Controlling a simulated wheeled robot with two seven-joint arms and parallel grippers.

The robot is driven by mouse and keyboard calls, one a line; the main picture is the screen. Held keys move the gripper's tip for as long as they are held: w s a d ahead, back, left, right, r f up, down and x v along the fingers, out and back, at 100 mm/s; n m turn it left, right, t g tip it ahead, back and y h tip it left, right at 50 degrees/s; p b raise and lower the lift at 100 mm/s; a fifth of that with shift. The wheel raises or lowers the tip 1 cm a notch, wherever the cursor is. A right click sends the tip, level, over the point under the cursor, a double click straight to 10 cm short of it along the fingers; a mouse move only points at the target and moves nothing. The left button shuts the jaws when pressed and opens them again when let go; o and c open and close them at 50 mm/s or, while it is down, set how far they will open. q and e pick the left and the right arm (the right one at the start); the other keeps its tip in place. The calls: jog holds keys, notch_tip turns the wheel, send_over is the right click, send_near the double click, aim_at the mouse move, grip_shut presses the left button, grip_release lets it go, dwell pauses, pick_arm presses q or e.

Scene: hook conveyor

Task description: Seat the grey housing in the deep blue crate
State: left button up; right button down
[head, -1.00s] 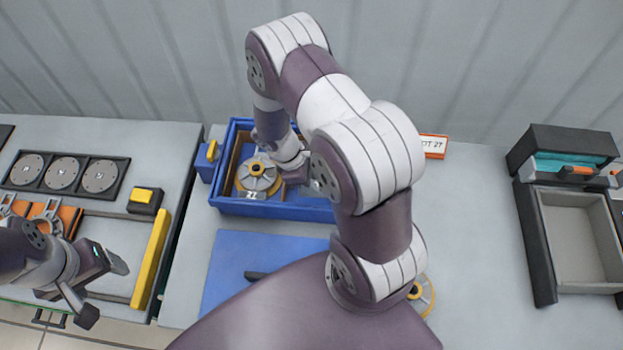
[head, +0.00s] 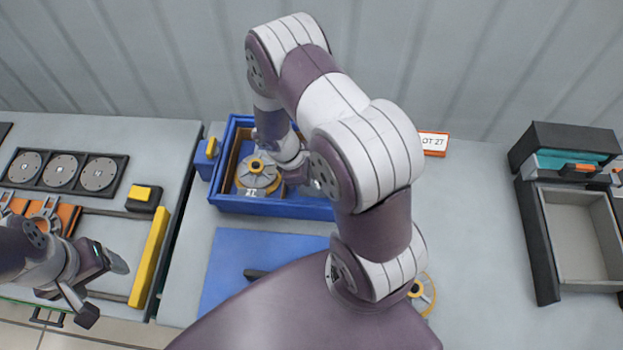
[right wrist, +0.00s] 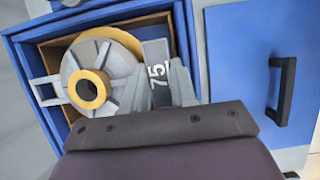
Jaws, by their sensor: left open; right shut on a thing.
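The grey housing (right wrist: 118,68), a ribbed round body with a yellow ring, a yellow hub and a numbered plate, is inside the deep blue crate (head: 275,208). It also shows in the head view (head: 262,181). My right gripper (right wrist: 168,88) is shut on the plate side of the housing; in the head view my right arm covers part of the crate. The housing looks slightly tilted in the right wrist view. Its underside is hidden, so I cannot tell whether it touches the crate floor. My left gripper (head: 105,290) is open and empty at the far left.
A blue panel (head: 225,270) with a black handle lies in front of the crate. Another yellow-ringed part (head: 427,296) is partly hidden behind my right arm. A grey tray with a black frame (head: 580,235) stands at right. The table between is clear.

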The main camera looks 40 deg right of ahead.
jog(key=shift+f+b, duration=1.85)
jog(key=shift+f, duration=0.45)
jog(key=shift+r, duration=0.1)
jog(key=shift+r+p, duration=3.35)
jog(key=shift+r, duration=0.35)
